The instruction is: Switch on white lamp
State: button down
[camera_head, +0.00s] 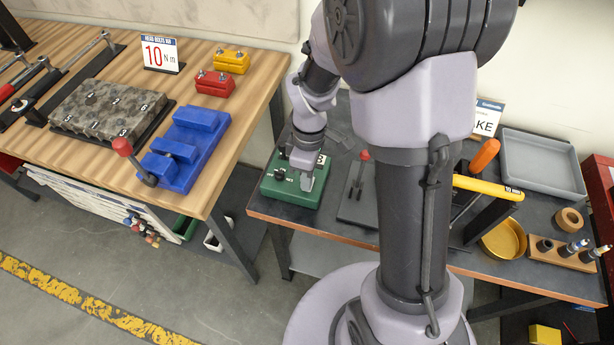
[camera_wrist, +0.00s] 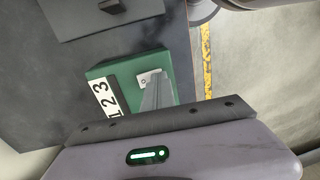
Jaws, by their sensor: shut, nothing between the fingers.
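A green box (camera_head: 288,195) stands at the left end of the dark bench. It has a dark round knob or switch (camera_head: 279,174) on its left part. In the wrist view the green box (camera_wrist: 125,69) carries a white label (camera_wrist: 107,97) with 1, 2, 3 and a small light metal switch plate (camera_wrist: 151,77). My gripper (camera_head: 307,183) is shut and empty, pointing down over the box. In the wrist view the fingertips (camera_wrist: 154,84) overlap the switch plate; whether they touch it I cannot tell. No white lamp can be made out.
A dark plate with a red-knobbed lever (camera_head: 362,170) stands just right of the box. A grey tray (camera_head: 543,165), gold bowl (camera_head: 503,241) and yellow bar (camera_head: 488,187) lie further right. A wooden bench with a blue fixture (camera_head: 188,150) is left, across a gap.

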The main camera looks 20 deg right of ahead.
dwell(0.3)
jog(key=shift+w+d+r, duration=0.1)
jog(key=shift+w, duration=0.1)
jog(key=shift+w+d+p, duration=0.4)
jog(key=shift+w+p, duration=0.05)
notch_tip(320, 180, up, 14)
jog(key=s+a+p, duration=0.1)
jog(key=p, duration=0.6)
jog(key=shift+s+p, duration=0.2)
jog(key=shift+p, duration=0.2)
jog(key=shift+r, duration=0.1)
